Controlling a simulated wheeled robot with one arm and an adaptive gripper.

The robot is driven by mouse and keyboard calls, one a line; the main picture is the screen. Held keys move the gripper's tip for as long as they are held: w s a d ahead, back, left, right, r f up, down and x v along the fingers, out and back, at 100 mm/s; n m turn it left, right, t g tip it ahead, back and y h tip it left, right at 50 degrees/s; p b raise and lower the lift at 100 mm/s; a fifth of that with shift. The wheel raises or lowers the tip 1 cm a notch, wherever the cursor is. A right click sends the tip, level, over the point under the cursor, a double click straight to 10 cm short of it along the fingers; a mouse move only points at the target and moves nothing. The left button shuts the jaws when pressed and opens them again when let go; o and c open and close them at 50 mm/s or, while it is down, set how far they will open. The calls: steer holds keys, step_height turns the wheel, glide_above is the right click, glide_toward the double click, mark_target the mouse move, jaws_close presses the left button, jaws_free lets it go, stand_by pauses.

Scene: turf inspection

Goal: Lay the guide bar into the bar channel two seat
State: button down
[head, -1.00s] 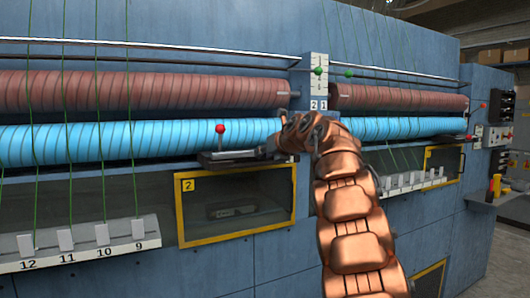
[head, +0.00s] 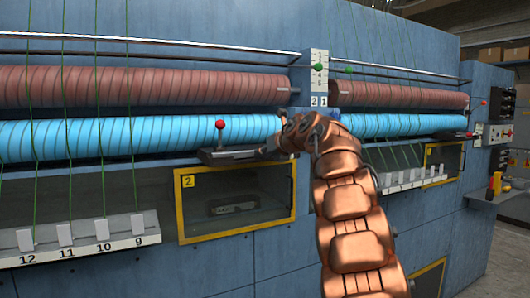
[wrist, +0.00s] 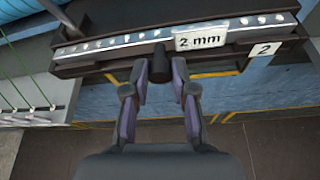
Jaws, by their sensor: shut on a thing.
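The guide bar (wrist: 120,40), a long strip with a row of pale studs and a "2 mm" plate, lies along the dark bar channel two seat (wrist: 97,63), which carries a "2" tag. Whether it is fully down in the channel I cannot tell. My gripper (wrist: 160,75) is shut on the bar's short dark grip (wrist: 160,55). In the head view my gripper (head: 287,140) is at the right end of the dark channel (head: 225,156), below the blue roller. My own wrist hides part of the bar and channel there.
A red-knobbed lever (head: 220,125) stands at the channel's left. The blue roller (head: 80,140) runs just above, and a yellow-framed window (head: 235,232) sits below. Green yarns hang to a numbered ledge (head: 75,252) at left.

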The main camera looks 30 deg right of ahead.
steer(key=shift+f, duration=0.2)
steer(key=c, duration=0.9)
jaws_free()
steer(key=shift+o, duration=0.2)
steer(key=shift+s, duration=0.15)
steer(key=v, duration=1.1)
steer(key=shift+s+r, duration=0.2)
steer(key=shift+s, duration=0.15)
steer(key=shift+a, duration=0.1)
